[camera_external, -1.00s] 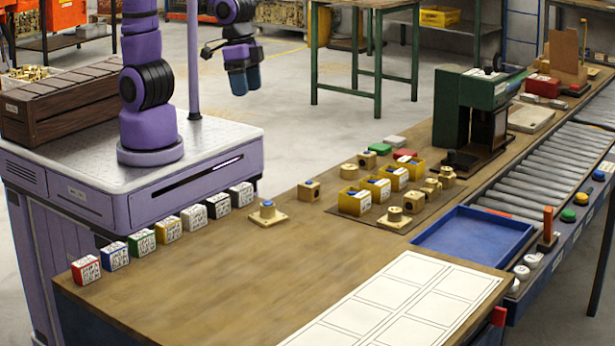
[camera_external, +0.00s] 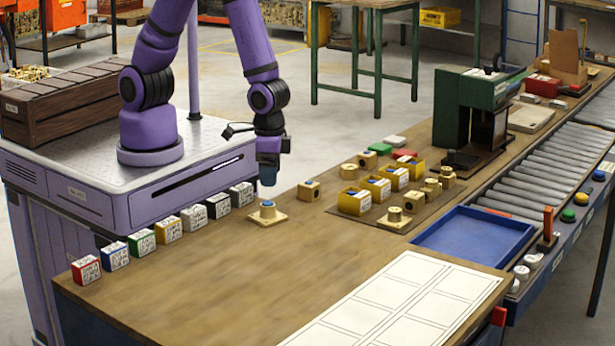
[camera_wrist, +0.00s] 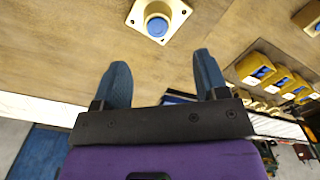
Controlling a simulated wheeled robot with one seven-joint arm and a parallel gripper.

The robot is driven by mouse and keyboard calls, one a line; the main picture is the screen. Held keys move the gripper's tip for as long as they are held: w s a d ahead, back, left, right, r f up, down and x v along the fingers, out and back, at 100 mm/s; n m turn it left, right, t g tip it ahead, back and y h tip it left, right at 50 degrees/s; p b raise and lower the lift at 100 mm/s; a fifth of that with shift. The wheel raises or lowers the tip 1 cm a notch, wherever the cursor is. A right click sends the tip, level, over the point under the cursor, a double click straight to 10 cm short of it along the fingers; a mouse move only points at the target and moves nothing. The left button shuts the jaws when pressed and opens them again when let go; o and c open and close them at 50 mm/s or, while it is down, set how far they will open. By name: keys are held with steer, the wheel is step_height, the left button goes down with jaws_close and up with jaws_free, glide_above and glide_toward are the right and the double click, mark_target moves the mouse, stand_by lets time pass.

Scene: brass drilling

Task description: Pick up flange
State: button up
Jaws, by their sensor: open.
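A brass flange with a square base and a blue-topped round hub (camera_external: 267,214) lies on the wooden table, near its back left edge. In the wrist view the flange (camera_wrist: 158,20) is at the top, beyond my fingertips. My gripper (camera_external: 268,178) points down just above and behind the flange, apart from it. In the wrist view my gripper's two blue fingers (camera_wrist: 160,78) are spread, with only table between them. Another square-based brass flange (camera_external: 394,219) sits further right on the dark mat.
A row of coloured labelled boxes (camera_external: 168,229) lines the table's left edge. A brass block (camera_external: 308,191) stands right of the flange. Yellow bins (camera_external: 354,202) and a blue tray (camera_external: 472,236) are further right. The table's front left area is clear.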

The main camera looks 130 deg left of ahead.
mark_target(268, 204)
step_height(268, 204, down, 4)
steer(key=shift+r, duration=0.25)
steer(key=shift+s+d+f, duration=0.15)
steer(key=shift+f, duration=1.15)
steer(key=shift+s+d+f, duration=0.1)
steer(key=shift+f, duration=1.2)
jaws_close()
